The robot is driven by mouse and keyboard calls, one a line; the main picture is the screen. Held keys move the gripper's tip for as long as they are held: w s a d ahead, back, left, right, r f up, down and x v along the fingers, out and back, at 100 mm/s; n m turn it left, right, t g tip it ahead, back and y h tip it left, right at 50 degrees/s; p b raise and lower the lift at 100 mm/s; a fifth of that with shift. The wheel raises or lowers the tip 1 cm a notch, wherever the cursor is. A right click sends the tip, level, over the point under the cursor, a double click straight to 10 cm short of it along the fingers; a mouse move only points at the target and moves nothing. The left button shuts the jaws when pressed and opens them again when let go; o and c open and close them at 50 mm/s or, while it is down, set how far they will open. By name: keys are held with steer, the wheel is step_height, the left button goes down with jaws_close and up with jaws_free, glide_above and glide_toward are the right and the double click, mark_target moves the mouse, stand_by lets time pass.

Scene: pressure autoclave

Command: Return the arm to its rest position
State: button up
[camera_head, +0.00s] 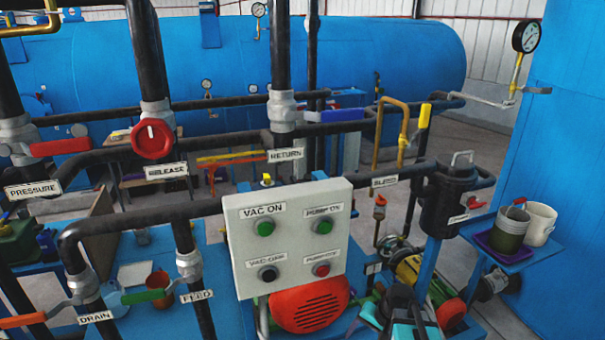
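No gripper fingers can be made out in the head view. A dark grey, black and teal shape (402,312) stands at the bottom edge, right of the red motor cover; I cannot tell whether it is part of my arm. The grey control box (286,235) has two green buttons above, a black one and a red one below. It stands upright in front of the pipes.
Black pipes with a red valve knob (152,138) and labelled handles cross the left and middle. A red motor cover (309,305) sits below the box. A blue tank (380,55) fills the back.

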steer(key=s+f+n+g+h, duration=0.1)
steer(key=s+f+n+g, duration=0.1)
steer(key=s+f, duration=0.5)
steer(key=s+a+f+n+g+h, duration=0.1)
steer(key=s+f+n+g, duration=0.1)
steer(key=s+f, duration=0.5)
steer(key=s+a+f+n+g+h, duration=0.1)
steer(key=s+f, duration=0.6)
steer(key=s, duration=0.9)
steer(key=shift+s+a+n+g, duration=0.15)
steer(key=shift+s+n+g, duration=0.25)
steer(key=shift+n+g, duration=0.5)
